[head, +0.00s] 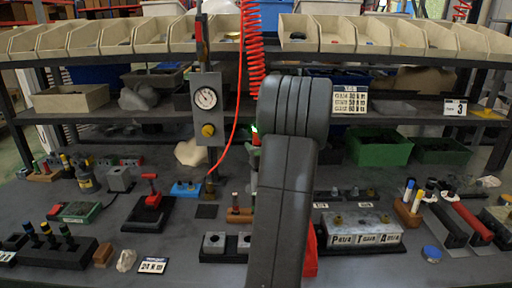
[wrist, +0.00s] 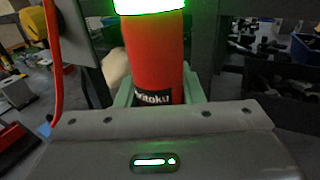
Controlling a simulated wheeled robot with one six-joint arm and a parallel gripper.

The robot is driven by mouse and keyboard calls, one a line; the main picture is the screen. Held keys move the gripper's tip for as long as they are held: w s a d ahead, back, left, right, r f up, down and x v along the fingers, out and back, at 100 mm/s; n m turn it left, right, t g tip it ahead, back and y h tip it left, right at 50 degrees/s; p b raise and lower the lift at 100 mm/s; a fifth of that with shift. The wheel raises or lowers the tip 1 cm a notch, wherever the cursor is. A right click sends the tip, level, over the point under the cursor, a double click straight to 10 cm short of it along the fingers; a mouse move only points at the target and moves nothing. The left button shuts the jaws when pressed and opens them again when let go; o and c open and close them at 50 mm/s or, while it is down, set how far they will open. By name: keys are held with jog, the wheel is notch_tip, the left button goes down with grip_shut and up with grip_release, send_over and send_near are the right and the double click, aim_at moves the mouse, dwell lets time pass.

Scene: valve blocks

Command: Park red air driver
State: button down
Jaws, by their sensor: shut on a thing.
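The red air driver (wrist: 155,62) stands roughly upright in the wrist view, with a dark label and a bright green glowing band at its top. My gripper (wrist: 158,88) is shut on it, with a pale green finger on each side of the red body. In the head view only a small red piece of the driver (head: 256,139) shows at the left edge of my arm, below a green glow. My arm hides the gripper and most of the driver there. The driver's lower end is out of sight.
A gauge post (head: 207,110) stands just left of my arm, with a red hose (head: 238,100) and red coil (head: 252,45) beside it. A valve block (head: 360,231) sits right of the arm. A red thing (head: 310,256) is partly hidden behind the arm. Bins (head: 300,33) line the top shelf.

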jog(key=shift+f+b, duration=1.05)
jog(key=c, duration=0.9)
grip_release()
jog(key=shift+f, duration=0.15)
jog(key=v, duration=1.4)
jog(key=shift+w+a, duration=0.15)
